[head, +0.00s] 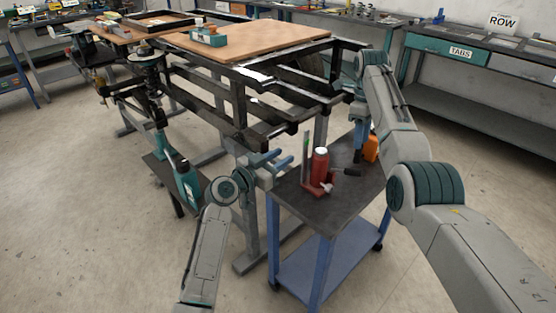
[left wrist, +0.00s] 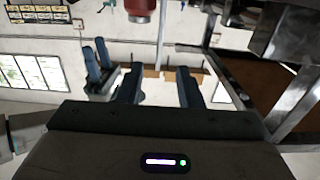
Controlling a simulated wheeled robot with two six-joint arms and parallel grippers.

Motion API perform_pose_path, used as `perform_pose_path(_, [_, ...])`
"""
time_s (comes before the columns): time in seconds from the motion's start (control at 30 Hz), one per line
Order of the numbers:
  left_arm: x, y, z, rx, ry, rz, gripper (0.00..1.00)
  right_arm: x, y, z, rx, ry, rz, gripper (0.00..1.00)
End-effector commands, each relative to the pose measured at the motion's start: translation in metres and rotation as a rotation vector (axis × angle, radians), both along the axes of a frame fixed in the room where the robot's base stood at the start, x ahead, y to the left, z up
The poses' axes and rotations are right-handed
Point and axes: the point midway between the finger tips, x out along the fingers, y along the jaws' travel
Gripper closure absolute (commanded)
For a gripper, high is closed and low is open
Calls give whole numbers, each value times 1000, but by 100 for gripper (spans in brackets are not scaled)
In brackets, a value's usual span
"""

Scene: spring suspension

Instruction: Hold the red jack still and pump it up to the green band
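The red jack (head: 320,168) stands upright on the dark top of a small blue cart, its pale top showing. A thin upright gauge strip (head: 305,151) with green on it stands just left of it. A dark lever handle (head: 346,171) sticks out to its right. In the left wrist view the jack (left wrist: 140,10) is cut off at the top edge, seemingly upside down. My left gripper (head: 285,157) is open and empty, left of the jack and apart from it. My right gripper (head: 359,152) points down behind the handle; whether its fingers are apart is unclear.
An orange bottle (head: 371,148) stands at the cart's back right, close to my right gripper. A large dark frame (head: 240,98) with a wooden top fills the space behind and left of the cart (head: 325,222). The cart top's front is clear.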

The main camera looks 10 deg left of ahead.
Motion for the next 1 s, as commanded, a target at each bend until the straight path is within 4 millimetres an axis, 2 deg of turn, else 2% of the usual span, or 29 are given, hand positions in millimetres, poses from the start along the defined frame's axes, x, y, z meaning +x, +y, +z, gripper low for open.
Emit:
perform_pose_path(0.17, [19,-14,1,-3,0,-1,67,0,0,0,0,0,0,64])
perform_pose_path(0.4, [55,-40,1,-3,0,-1,67,0,0,0,0,0,0,64])
perform_pose_path(0.6, [76,-55,1,-1,0,-1,67,0,0,0,0,0,0,64])
perform_pose_path(1.0, [85,-62,0,1,1,0,67,0,0,0,0,0,0,64])
